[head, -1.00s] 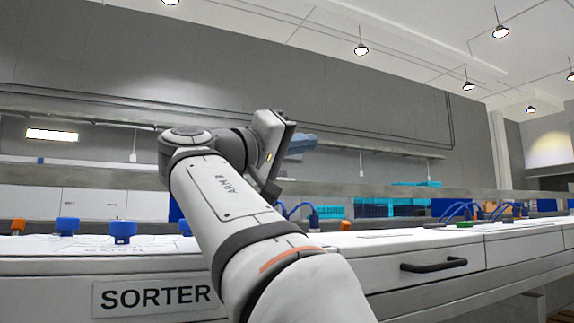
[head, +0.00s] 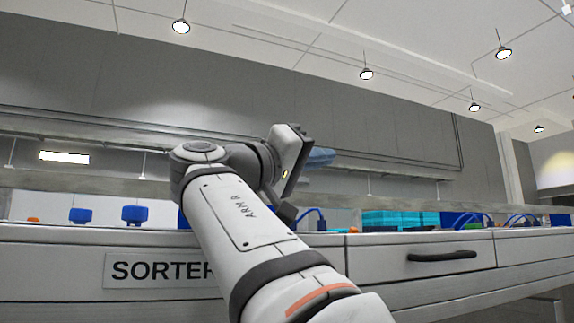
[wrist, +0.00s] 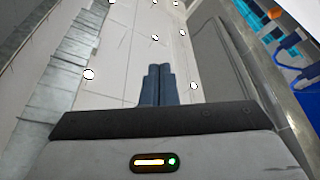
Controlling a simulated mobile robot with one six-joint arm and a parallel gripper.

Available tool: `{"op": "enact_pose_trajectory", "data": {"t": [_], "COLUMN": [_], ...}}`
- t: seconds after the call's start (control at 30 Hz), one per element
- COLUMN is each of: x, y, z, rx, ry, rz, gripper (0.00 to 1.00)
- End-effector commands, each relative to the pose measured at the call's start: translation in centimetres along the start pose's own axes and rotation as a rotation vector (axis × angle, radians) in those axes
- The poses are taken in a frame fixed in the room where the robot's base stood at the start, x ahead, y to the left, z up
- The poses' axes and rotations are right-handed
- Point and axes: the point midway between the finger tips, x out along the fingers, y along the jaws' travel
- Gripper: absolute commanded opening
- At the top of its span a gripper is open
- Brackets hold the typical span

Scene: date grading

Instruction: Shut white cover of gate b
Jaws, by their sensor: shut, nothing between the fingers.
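My gripper (wrist: 158,70) shows in the wrist view with its two blue-grey fingers together and nothing between them. It points up toward the ceiling and wall there. In the head view my gripper (head: 320,157) is raised above the sorter bench, with the wrist housing partly in front of it. The white sorter bench (head: 60,262) carries a "SORTER" label (head: 158,270). I cannot make out a white cover or a gate b mark in either view; the bench top is seen almost edge-on and partly hidden by my arm.
Blue knobs (head: 134,214) stand on the bench at left. A drawer front with a dark handle (head: 445,256) is at right. A grey rail (head: 460,205) runs along the back.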

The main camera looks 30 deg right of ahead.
Motion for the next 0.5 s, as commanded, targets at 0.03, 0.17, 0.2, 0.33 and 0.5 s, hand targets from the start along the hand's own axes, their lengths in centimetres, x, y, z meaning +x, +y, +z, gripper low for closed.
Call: {"op": "enact_pose_trajectory", "data": {"t": [0.03,0.17,0.2,0.33,0.5], "x": [0.0,0.1,0.1,0.5,1.3], "y": [0.0,0.1,0.2,1.1,2.8], "z": [0.0,-0.1,-0.3,-1.3,-3.5], "rx": [0.0,0.0,0.0,0.0,0.0], "ry": [0.0,0.0,0.0,-0.001,-0.002], "rz": [0.0,0.0,0.0,0.001,0.003], "gripper": [0.0,0.0,0.0,0.0,0.0]}}
